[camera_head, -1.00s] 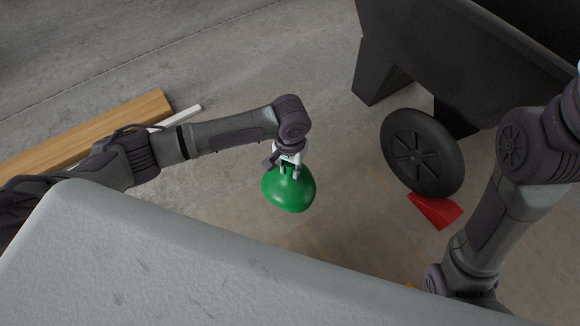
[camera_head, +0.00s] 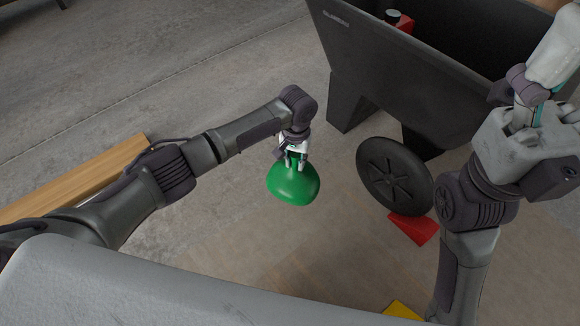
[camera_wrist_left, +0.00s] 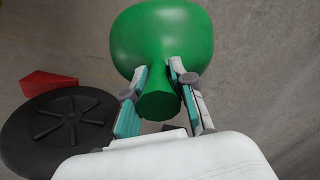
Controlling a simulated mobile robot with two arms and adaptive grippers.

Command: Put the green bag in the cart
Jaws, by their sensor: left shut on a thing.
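The green bag (camera_head: 293,184) is a smooth, rounded bag with a narrow neck. My left gripper (camera_head: 296,160) is shut on that neck, and the bag hangs below it above the floor. In the left wrist view the bag (camera_wrist_left: 163,38) shows with its neck between the two fingers (camera_wrist_left: 160,85). The black cart (camera_head: 400,75) stands at the upper right, to the right of the bag and apart from it. My right gripper (camera_head: 540,100) is at the right edge, in front of the cart; its fingers are too unclear to judge.
The cart's wheel (camera_head: 395,175) stands between the bag and my right arm. A red wedge (camera_head: 415,228) lies by the wheel, and a yellow piece (camera_head: 402,311) shows at the bottom. A red item (camera_head: 405,23) is inside the cart. A wooden beam (camera_head: 75,180) lies at left.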

